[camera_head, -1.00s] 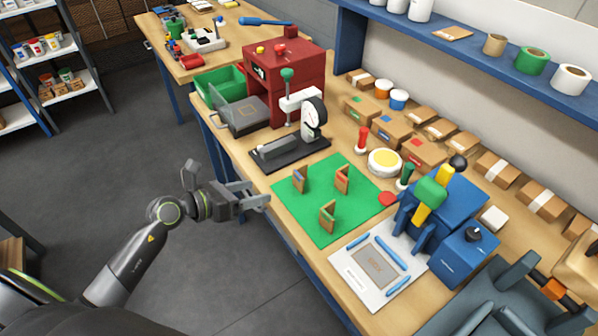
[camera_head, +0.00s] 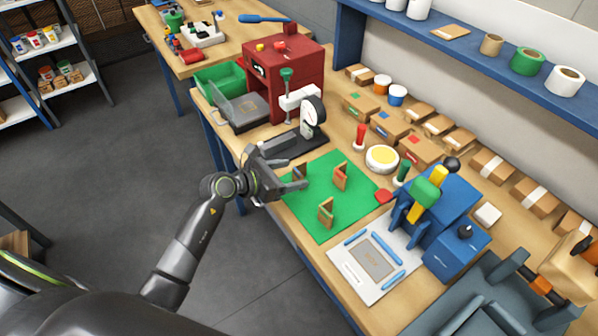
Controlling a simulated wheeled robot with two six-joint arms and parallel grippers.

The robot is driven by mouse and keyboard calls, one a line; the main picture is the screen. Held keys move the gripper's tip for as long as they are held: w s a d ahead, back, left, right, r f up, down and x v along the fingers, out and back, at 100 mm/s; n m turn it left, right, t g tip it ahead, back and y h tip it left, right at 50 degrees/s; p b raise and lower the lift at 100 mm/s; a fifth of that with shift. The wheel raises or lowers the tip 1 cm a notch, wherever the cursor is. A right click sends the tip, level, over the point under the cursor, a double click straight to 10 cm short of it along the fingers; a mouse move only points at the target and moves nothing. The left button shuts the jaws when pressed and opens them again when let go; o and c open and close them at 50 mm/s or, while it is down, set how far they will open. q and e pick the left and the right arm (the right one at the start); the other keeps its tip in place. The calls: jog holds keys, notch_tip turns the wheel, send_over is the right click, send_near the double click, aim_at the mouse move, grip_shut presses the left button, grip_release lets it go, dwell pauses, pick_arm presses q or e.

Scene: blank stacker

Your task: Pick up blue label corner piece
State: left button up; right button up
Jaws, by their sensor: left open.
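The blue label corner piece (camera_head: 299,171) is a small brown upright angle piece near the left corner of the green mat (camera_head: 326,237), partly hidden by my left gripper. My left gripper (camera_head: 294,175) is open, its fingers pointing right over the mat's left edge, close to that piece. I cannot tell whether they touch. A red-labelled corner piece (camera_head: 341,176) stands to the right, and a green-labelled one (camera_head: 326,212) stands nearer the front.
A dial gauge stand (camera_head: 312,118) is behind the mat. A white board with blue strips (camera_head: 352,272) and a blue fixture (camera_head: 440,212) lie to the right. A red button (camera_head: 384,196) is at the mat's right edge. Several small boxes line the back.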

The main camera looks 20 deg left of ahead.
aim_at(306, 171)
pick_arm(q)
jog(key=shift+p+x, duration=0.7)
jog(key=shift+x, duration=1.8)
jog(key=shift+w+d+f, duration=0.2)
jog(key=shift+w+f, duration=0.15)
jog(key=shift+w, duration=0.15)
